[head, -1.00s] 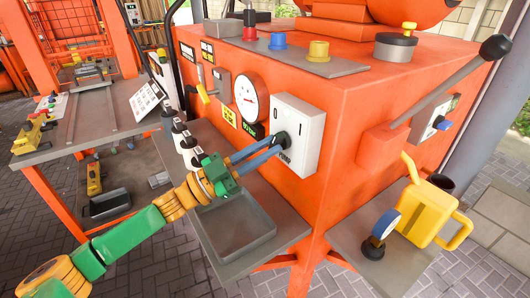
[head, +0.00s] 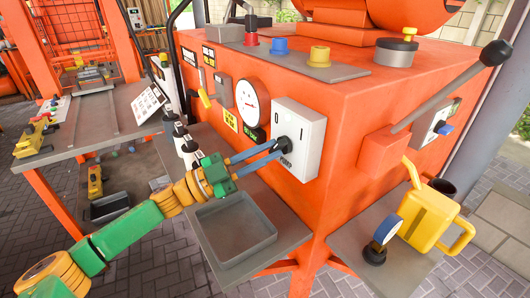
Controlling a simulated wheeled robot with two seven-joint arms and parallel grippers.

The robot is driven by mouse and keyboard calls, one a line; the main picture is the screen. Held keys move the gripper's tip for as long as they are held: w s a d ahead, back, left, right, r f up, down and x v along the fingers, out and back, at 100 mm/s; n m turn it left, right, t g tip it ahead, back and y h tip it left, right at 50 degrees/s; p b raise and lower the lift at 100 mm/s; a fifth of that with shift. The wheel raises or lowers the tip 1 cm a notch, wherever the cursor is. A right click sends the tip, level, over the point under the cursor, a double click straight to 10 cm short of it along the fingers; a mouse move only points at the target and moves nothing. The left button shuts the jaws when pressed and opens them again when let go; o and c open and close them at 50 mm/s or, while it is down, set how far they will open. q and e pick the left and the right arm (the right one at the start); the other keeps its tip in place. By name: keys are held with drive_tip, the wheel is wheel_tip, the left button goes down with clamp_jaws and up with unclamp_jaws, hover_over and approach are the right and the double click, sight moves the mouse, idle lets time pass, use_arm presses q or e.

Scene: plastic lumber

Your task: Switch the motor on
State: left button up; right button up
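The white switch box (head: 312,125) is on the orange machine's front face. A dark rotary knob (head: 285,143) sits low on it, above a small label. My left gripper (head: 279,147) reaches in from the left with its two blue fingers apart. Their tips are at the knob, one on the upper side and one on the lower side, and partly hide it. I cannot tell whether they touch it. My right gripper is not in view.
A round gauge (head: 252,103) is left of the box. A grey tray (head: 236,232) lies below my gripper. A long lever (head: 450,88) sticks out at right.

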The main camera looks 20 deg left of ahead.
use_arm(q)
drive_tip(key=o, duration=0.4)
drive_tip(key=shift+w, duration=0.1)
drive_tip(key=shift+o, duration=0.2)
drive_tip(key=b+v, duration=0.3)
drive_tip(key=v, duration=0.4)
